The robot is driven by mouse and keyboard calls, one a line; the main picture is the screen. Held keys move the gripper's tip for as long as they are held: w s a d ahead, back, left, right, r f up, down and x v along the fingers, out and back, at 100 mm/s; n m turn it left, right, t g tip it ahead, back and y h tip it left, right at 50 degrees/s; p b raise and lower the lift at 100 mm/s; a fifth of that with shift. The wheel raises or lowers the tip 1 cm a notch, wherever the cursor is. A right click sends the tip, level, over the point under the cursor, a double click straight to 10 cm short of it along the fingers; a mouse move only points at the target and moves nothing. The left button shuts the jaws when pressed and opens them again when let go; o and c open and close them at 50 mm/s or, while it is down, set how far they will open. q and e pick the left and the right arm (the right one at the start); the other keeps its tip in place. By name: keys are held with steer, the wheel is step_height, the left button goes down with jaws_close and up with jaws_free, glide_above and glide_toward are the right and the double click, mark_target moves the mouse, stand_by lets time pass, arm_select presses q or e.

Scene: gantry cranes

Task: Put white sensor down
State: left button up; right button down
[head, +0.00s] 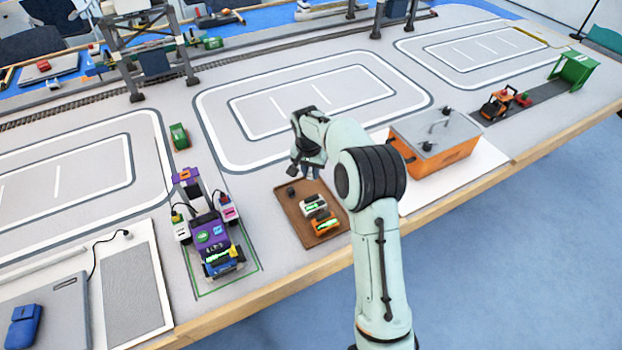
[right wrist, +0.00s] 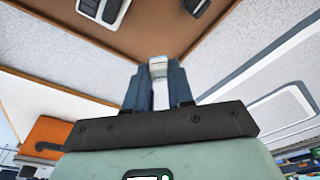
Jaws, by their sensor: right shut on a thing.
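My right gripper (head: 308,170) is over the far edge of the brown tray (head: 296,222) in the head view. In the right wrist view, its dark blue fingers (right wrist: 157,80) are shut on a narrow white piece, the white sensor (right wrist: 158,67). The tray's bare brown floor (right wrist: 150,32) lies beyond the fingertips. I cannot tell whether the sensor touches it. In the head view the gripper and arm hide the held sensor. The tray also holds another white module (head: 313,204), an orange and green module (head: 323,223) and a small dark part (head: 291,193). My left gripper is out of view.
A purple and blue vehicle (head: 210,235) stands left of the tray. An orange box with a grey lid (head: 440,155) stands to its right. A small green block (head: 179,136) is further back. The tray's near left floor is bare.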

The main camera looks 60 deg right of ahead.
mark_target(311, 174)
steer(key=shift+f, duration=1.85)
steer(key=shift+f, duration=0.1)
steer(key=c, duration=1)
jaws_free()
steer(key=r, duration=0.4)
steer(key=a+r, duration=0.1)
steer(key=r, duration=0.3)
steer(key=r+p, duration=0.1)
steer(key=r, duration=0.3)
steer(key=shift+s+a+r, duration=0.1)
steer(key=shift+s+a, duration=0.1)
steer(key=shift+a, duration=0.15)
